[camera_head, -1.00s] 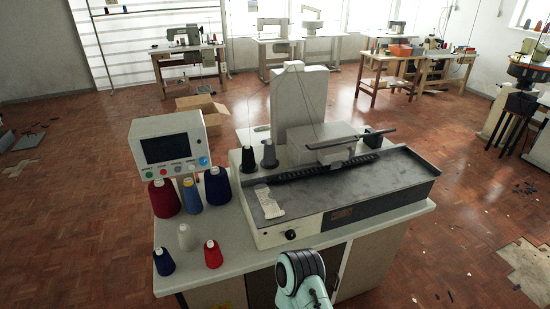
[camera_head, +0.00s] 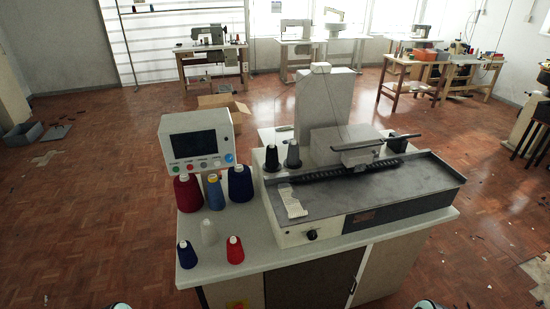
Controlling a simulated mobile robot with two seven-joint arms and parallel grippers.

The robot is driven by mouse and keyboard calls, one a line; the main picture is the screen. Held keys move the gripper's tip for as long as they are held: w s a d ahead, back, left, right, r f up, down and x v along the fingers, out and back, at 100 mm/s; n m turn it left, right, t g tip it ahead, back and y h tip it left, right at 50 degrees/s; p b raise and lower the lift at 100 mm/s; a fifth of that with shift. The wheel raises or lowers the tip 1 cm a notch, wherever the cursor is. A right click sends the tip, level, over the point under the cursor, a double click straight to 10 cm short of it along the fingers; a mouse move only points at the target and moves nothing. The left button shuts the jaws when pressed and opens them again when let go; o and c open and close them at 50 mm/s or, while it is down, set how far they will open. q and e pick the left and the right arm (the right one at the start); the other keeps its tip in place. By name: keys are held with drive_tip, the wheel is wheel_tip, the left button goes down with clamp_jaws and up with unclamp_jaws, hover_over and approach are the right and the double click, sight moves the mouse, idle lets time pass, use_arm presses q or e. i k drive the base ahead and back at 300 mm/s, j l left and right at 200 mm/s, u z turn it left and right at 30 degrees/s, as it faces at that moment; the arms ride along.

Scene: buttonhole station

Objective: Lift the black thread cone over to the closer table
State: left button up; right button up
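A black thread cone (camera_head: 271,158) stands upright on the left end of the grey buttonhole machine (camera_head: 375,190). A dark grey cone (camera_head: 293,154) stands close beside it on the right. The machine sits on a pale-topped table (camera_head: 262,245), the closest table in view. Neither gripper shows. Only small rounded pieces of my arms show at the bottom edge, left and right of the middle.
Red, blue, dark blue and white thread cones stand at the table's left, below a control screen (camera_head: 197,145). Wooden work tables (camera_head: 440,70) and sewing machines stand far behind. A cardboard box (camera_head: 222,102) lies on the floor.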

sight(272, 163)
drive_tip(key=i+l+z, duration=0.2)
drive_tip(key=i+z, duration=0.5)
drive_tip(key=z, duration=0.15)
